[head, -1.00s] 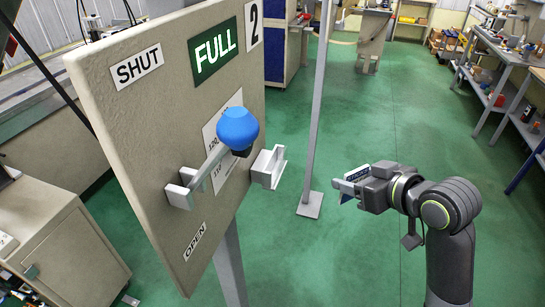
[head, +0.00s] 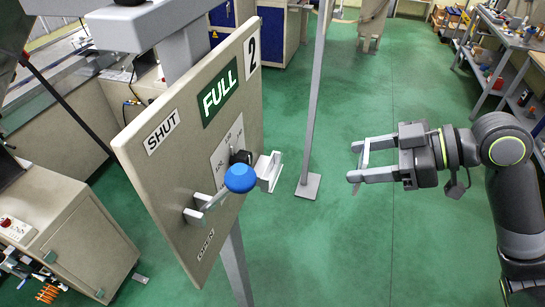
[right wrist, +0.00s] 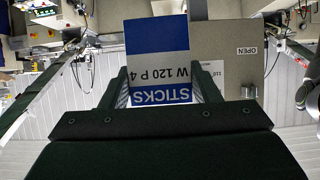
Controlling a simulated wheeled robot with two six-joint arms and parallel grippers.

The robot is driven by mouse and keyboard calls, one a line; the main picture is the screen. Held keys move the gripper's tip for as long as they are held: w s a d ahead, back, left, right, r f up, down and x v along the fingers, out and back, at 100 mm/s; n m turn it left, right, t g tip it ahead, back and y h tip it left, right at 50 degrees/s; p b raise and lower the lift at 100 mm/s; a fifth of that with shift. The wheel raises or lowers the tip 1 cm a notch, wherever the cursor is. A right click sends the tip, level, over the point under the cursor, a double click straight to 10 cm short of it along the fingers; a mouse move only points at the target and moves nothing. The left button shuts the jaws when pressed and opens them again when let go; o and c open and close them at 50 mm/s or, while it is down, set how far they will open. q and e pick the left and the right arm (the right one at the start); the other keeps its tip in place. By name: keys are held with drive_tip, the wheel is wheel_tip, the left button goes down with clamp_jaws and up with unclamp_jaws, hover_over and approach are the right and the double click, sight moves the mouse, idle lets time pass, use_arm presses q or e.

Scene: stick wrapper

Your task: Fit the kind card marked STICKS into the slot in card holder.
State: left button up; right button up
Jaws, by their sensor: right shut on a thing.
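The kind card (right wrist: 158,58) is blue and white, with STICKS and "W 120 P 4" on it. My right gripper (right wrist: 163,88) is shut on it, one finger at each side. In the head view my right gripper (head: 360,160) is well right of the panel, and the card (head: 366,154) shows only as a thin pale edge between the fingers. The upright panel (head: 185,185) carries SHUT, FULL, 2 and OPEN. A white label (head: 222,160) on it is partly hidden by the lever's blue knob (head: 240,178). I cannot clearly pick out the holder's slot. My left gripper is out of view.
The lever and a silver bracket (head: 270,172) stick out from the panel's face. A thin grey post (head: 315,100) stands between panel and gripper, farther back. Green floor (head: 340,240) lies open between panel and gripper. Shelves (head: 500,70) stand at the right.

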approach(255, 157)
drive_tip(key=a+b, duration=0.1)
drive_tip(key=w+a+b, duration=0.1)
drive_tip(key=a+b, duration=0.1)
drive_tip(key=a+r+b, duration=0.1)
drive_tip(key=b, duration=0.1)
drive_tip(key=shift+w+a, duration=0.15)
drive_tip(key=shift+a, duration=0.1)
drive_tip(key=shift+a+b, duration=0.3)
drive_tip(key=shift+b, duration=0.2)
wheel_tip(255, 157, down, 3)
drive_tip(key=shift+r+b, duration=0.15)
drive_tip(key=shift+b, duration=0.85)
drive_tip(key=shift+c, duration=0.8)
drive_tip(key=shift+d+f+b, duration=0.1)
drive_tip(key=shift+f+b, duration=0.25)
drive_tip(key=shift+f, duration=0.05)
drive_tip(key=shift+c, duration=0.5)
drive_tip(key=shift+f, duration=0.1)
drive_tip(key=shift+c, duration=1.1)
drive_tip(key=o, duration=1.4)
drive_tip(key=shift+w, duration=0.2)
drive_tip(key=shift+o, duration=0.2)
drive_tip(key=shift+s+d+r, duration=0.1)
drive_tip(key=shift+s+r, duration=0.15)
drive_tip(key=b+v, duration=0.1)
drive_tip(key=v, duration=1)
drive_tip(key=shift+d, duration=0.25)
